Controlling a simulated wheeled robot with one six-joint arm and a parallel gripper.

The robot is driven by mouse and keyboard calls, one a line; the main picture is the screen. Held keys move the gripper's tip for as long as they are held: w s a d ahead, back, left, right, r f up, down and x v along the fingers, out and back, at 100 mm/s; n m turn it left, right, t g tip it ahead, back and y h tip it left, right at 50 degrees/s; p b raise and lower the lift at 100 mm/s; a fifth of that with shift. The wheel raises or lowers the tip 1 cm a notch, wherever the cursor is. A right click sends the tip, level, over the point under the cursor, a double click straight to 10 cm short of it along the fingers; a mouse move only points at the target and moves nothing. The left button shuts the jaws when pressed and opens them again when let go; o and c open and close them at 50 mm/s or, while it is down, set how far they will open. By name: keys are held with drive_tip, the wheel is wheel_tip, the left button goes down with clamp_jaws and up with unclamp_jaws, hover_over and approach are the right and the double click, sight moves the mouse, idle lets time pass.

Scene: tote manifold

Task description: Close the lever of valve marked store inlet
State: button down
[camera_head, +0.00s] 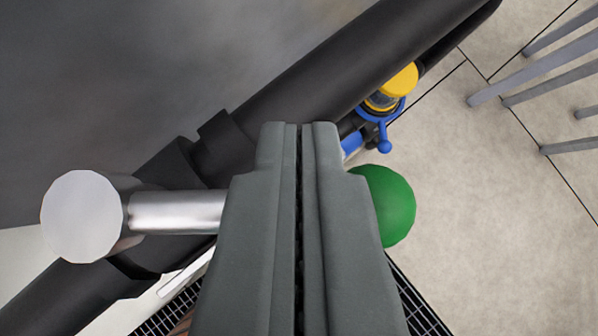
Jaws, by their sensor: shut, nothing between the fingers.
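My gripper (299,128) is shut and empty, its fingers side by side in the middle of the view. A silver valve stem with a round end (82,215) stands at the left, by a black pipe. Its metal bar (178,212) runs right and passes behind my fingers. A green ball knob (388,205) shows just right of my fingers. It lines up with the bar, but the join is hidden. I cannot tell whether the fingers touch the bar. No "store inlet" marking can be read; a white strip (185,272) lies partly hidden at lower left.
A thick black pipe (330,75) crosses diagonally, with a grey surface (150,60) behind it. Beyond the fingers is a yellow-capped fitting (392,85) with a blue handle (382,125). Grey legs (550,70) stand at upper right. Tiled floor (490,220) is clear at right.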

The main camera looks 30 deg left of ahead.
drive_tip(key=shift+s+d+m+t+h, duration=0.15)
drive_tip(key=shift+s+m+h, duration=0.25)
drive_tip(key=shift+s, duration=0.55)
drive_tip(key=shift+s+d+m+t+h, duration=0.1)
drive_tip(key=shift+s+d+m+h, duration=0.1)
drive_tip(key=shift+s+m, duration=0.55)
drive_tip(key=shift+s+d+m+t+h, duration=0.15)
drive_tip(key=shift+s+m+h, duration=0.15)
drive_tip(key=shift+s, duration=0.85)
drive_tip(key=shift+s+f, duration=0.1)
drive_tip(key=shift+f, duration=0.05)
